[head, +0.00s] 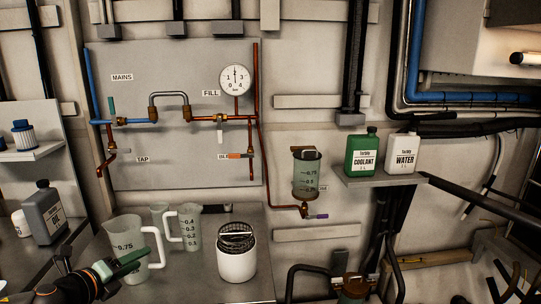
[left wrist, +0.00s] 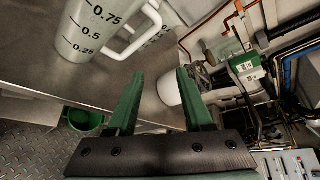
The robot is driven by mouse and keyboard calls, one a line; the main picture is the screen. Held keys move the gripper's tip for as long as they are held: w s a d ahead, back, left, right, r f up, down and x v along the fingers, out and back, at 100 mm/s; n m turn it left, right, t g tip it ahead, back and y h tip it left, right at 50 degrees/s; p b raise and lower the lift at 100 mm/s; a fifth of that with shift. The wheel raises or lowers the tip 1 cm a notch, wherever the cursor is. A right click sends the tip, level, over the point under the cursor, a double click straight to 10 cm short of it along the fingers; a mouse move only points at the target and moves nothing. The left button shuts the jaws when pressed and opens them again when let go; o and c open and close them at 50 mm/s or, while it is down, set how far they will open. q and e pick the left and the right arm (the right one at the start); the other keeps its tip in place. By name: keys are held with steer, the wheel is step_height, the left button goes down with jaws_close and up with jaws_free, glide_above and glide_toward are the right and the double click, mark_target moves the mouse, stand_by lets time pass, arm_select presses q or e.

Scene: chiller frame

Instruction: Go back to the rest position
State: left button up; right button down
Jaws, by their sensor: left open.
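My left gripper (head: 126,264) is at the lower left of the head view, over the front of the bench and overlapping the lower part of the large measuring jug (head: 127,236). In the left wrist view its two green fingers (left wrist: 160,84) stand apart with nothing between them. The large jug (left wrist: 92,30) shows beyond the fingers at the upper left of that view, with its white handle towards the middle. I cannot tell whether a finger touches it. My right gripper is not in view.
Two smaller jugs (head: 188,228) and a white pot with a wire basket (head: 237,262) stand on the bench behind. A grey bottle (head: 44,215) stands at left. Copper pipes and a gauge (head: 235,79) are on the wall. Coolant (head: 362,153) and water bottles (head: 402,153) stand on a shelf.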

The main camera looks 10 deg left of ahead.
arm_select(q)
steer(key=s+d+f+n+g+h+p, duration=0.1)
steer(key=s+d+f+n, duration=0.35)
steer(key=d+f, duration=0.35)
steer(key=s+d+f+n+g+h, duration=0.1)
steer(key=s+d+f+n, duration=0.3)
steer(key=d+f+n, duration=0.4)
steer(key=s+d+f+n+g+p, duration=0.1)
steer(key=s+d+f+n, duration=0.3)
steer(key=s, duration=0.3)
steer(key=s+d+f+n+g, duration=0.1)
steer(key=s+d+f+n, duration=0.4)
steer(key=s+f+n, duration=0.1)
steer(key=shift+s+d+f+n+g+y+p, duration=0.2)
steer(key=shift+s+n+g+y+p, duration=0.15)
steer(key=shift+s+n, duration=0.5)
steer(key=shift+s, duration=0.2)
